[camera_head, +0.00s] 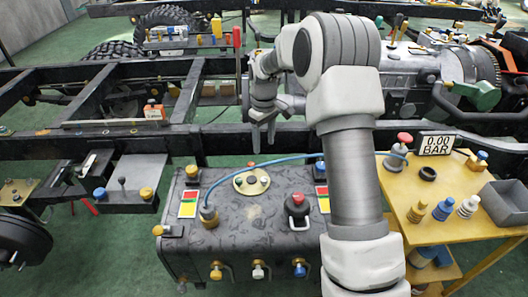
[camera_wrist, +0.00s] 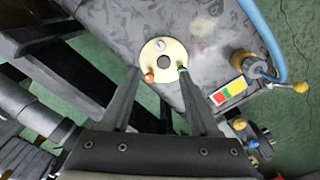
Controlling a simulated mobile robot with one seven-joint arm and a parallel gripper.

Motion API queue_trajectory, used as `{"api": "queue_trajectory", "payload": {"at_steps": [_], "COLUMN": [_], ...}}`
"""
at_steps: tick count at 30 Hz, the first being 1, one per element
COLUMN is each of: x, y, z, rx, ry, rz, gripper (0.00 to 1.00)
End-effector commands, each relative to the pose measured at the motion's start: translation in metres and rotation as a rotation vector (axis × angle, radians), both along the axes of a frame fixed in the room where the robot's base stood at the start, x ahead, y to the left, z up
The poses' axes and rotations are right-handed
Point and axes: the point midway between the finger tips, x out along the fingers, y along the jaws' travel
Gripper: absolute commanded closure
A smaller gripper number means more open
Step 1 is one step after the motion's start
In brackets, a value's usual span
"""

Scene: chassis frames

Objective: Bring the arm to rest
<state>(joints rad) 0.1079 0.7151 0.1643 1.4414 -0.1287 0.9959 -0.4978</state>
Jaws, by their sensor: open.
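My arm (camera_head: 350,180) rises from the bottom of the head view, bends at the top and reaches left. My gripper (camera_head: 263,138) points down above the back edge of the dark tank (camera_head: 250,215). In the wrist view, my gripper (camera_wrist: 158,72) has its two fingers apart with nothing held between them. Beyond the fingertips lies a round cream plate (camera_wrist: 162,48) with small coloured fittings on the tank top. The same cream plate (camera_head: 251,181) shows in the head view, in front of my gripper.
Black chassis rails (camera_head: 100,140) run behind the tank, close to my gripper. A blue hose (camera_head: 265,161) arches over the tank. A yellow table (camera_head: 400,195) at right carries a pressure display (camera_head: 437,144), fittings and a grey bin (camera_head: 505,202). Green floor shows at lower left.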

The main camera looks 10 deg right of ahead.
Motion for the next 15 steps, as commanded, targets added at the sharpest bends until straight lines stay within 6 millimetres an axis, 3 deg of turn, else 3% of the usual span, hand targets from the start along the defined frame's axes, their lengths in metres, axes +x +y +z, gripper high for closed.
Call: {"api": "queue_trajectory", "payload": {"at_steps": [5, 15], "x": [0.000, 0.000], "y": [0.000, 0.000], "z": [0.016, 0.018], "rx": [0.000, 0.000], "ry": [0.000, 0.000], "rz": [0.000, 0.000], "gripper": [0.38, 0.38]}}
